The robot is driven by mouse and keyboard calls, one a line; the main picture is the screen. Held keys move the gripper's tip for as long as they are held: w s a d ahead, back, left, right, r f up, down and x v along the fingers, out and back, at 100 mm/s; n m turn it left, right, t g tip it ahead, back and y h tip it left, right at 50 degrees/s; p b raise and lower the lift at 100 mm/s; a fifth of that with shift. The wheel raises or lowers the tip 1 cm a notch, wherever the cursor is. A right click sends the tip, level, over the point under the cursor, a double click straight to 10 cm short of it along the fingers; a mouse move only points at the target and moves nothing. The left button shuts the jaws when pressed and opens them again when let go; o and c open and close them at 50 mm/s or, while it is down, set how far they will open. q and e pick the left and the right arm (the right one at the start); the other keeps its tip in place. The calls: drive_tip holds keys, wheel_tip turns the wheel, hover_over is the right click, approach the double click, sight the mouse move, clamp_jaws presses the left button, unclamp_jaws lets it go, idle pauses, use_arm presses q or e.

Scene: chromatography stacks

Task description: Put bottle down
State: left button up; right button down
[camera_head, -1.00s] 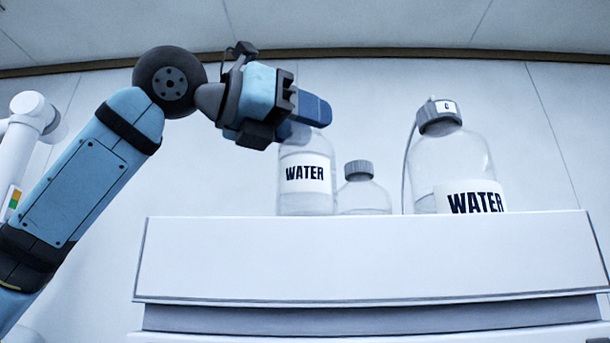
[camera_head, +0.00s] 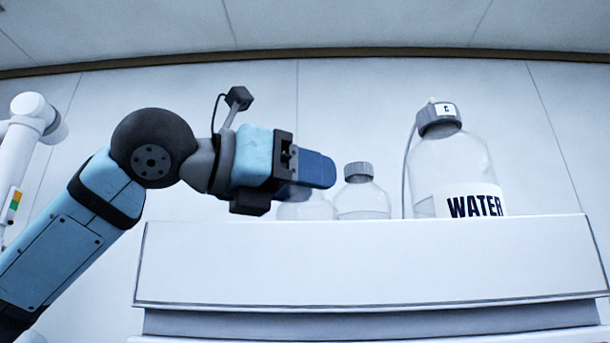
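My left gripper (camera_head: 318,170) comes in from the left above the top of the white stack (camera_head: 370,258). Its blue fingers cover the neck and cap of a clear bottle (camera_head: 308,208) and appear shut on it. Only the bottle's shoulder shows below the fingers. Its lower part is hidden behind the stack's front edge, so I cannot see whether its base touches the surface. My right gripper is not in view.
A smaller clear bottle with a grey cap (camera_head: 362,200) stands just right of the held bottle. A large WATER bottle (camera_head: 455,165) with a tube stands further right. A white robot arm (camera_head: 28,135) is at the far left.

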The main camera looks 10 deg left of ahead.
use_arm(q)
drive_tip(key=o, duration=0.4)
drive_tip(key=shift+c, duration=0.2)
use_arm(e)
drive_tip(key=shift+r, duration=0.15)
use_arm(q)
drive_tip(key=shift+r, duration=0.15)
drive_tip(key=shift+s+a, duration=0.2)
drive_tip(key=shift+a, duration=0.15)
drive_tip(key=b+v, duration=0.2)
drive_tip(key=v, duration=0.9)
drive_tip(key=shift+b, duration=0.35)
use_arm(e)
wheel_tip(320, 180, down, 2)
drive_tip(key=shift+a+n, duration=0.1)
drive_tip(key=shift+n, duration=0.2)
use_arm(q)
drive_tip(key=shift+s, duration=0.15)
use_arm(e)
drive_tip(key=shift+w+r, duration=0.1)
